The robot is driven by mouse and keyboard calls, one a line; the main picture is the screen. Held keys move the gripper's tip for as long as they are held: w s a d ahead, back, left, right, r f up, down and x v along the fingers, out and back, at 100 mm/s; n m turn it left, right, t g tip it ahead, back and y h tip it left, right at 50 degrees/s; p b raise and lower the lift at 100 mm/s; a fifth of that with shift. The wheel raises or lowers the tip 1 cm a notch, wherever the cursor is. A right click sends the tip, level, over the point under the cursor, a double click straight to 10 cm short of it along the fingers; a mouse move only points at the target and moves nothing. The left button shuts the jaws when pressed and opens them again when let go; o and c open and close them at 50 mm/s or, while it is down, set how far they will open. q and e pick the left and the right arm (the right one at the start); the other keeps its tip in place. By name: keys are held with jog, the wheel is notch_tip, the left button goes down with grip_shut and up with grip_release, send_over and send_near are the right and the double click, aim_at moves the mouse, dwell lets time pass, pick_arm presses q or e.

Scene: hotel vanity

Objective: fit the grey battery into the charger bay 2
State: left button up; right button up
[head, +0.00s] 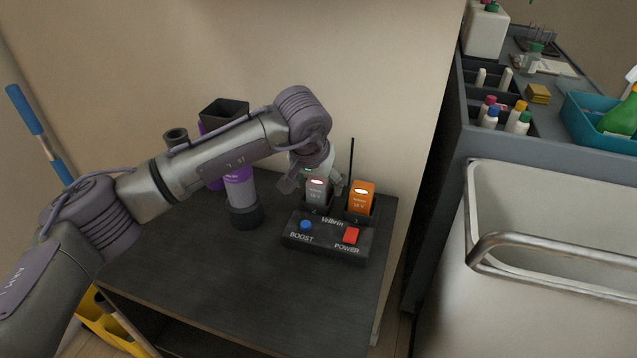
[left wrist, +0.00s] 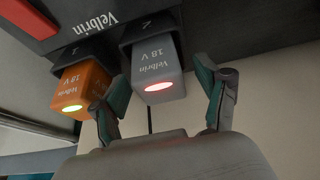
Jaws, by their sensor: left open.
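The grey battery (head: 317,193) stands upright in the left bay of the black charger (head: 325,243). In the left wrist view the grey battery (left wrist: 157,70) sits in the bay marked 2, with a red light glowing on its end. How deep it sits cannot be told. An orange battery (head: 362,198) stands in the other bay, marked 1 in the left wrist view (left wrist: 82,86). My left gripper (head: 314,182) is open, with its fingers (left wrist: 160,100) on either side of the grey battery's end. Contact cannot be told. My right gripper is not in view.
The charger rests on a dark table (head: 250,285) with bare room in front. A purple and grey handheld vacuum (head: 240,190) stands left of the charger. A thin black rod rises behind the charger. A cart with a large pale bin (head: 560,220) stands at the right.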

pick_arm(q)
jog(key=v, duration=1.1)
jog(key=shift+r, duration=0.25)
jog(key=shift+s, duration=0.1)
